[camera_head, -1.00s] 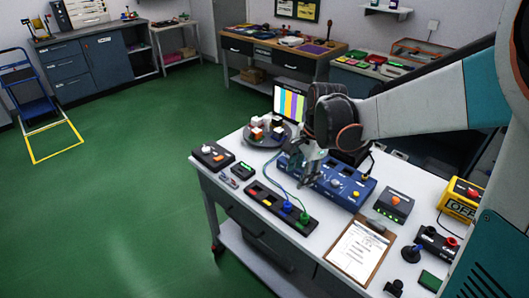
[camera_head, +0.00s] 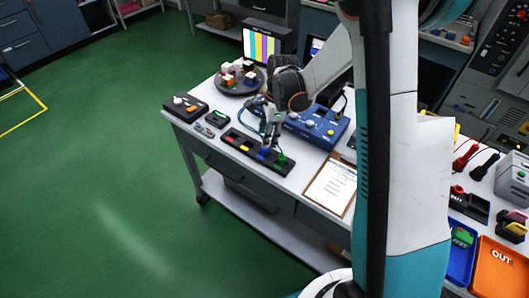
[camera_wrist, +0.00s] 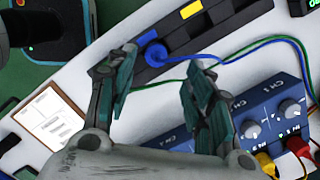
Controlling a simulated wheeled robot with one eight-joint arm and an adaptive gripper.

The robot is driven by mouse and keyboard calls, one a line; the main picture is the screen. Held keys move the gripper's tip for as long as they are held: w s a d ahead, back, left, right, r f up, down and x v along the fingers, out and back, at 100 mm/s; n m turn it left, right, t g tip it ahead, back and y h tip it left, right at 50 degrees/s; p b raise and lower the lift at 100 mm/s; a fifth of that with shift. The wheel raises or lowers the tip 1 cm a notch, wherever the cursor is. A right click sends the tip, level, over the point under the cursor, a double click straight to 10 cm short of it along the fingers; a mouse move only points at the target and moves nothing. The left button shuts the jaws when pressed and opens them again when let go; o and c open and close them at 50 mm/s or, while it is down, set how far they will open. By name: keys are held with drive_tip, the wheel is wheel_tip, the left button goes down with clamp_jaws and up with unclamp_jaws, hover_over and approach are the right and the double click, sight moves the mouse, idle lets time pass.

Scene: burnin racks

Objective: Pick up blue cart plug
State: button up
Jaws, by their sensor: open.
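The blue plug (camera_head: 263,153) stands in the long black socket strip (camera_head: 229,137) on the white table, beside the green plug (camera_head: 283,160). In the wrist view the blue plug (camera_wrist: 154,52) shows between and just beyond my fingertips, with a blue cable running right from it. My gripper (camera_head: 271,143) is low over the strip, close to the blue plug. In the wrist view my gripper (camera_wrist: 160,62) is open with nothing between its fingers. A green cable passes behind the fingers; the green plug is not clear there.
A blue instrument box (camera_head: 318,127) with knobs and cables stands just behind the strip. A clipboard (camera_head: 331,186) lies to the right. A round tray of cubes (camera_head: 238,82) and a colour-bar screen (camera_head: 261,46) are further back. A black control box (camera_head: 186,106) sits at the left corner.

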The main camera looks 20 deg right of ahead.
sight(265, 150)
drive_tip(key=f+b, duration=0.1)
drive_tip(key=f, duration=0.1)
drive_tip(key=a+f+b, duration=0.1)
drive_tip(key=f, duration=0.2)
drive_tip(key=shift+s+f, duration=0.2)
drive_tip(key=shift+f, duration=0.1)
drive_tip(key=shift+r, duration=0.1)
drive_tip(key=c, duration=1.1)
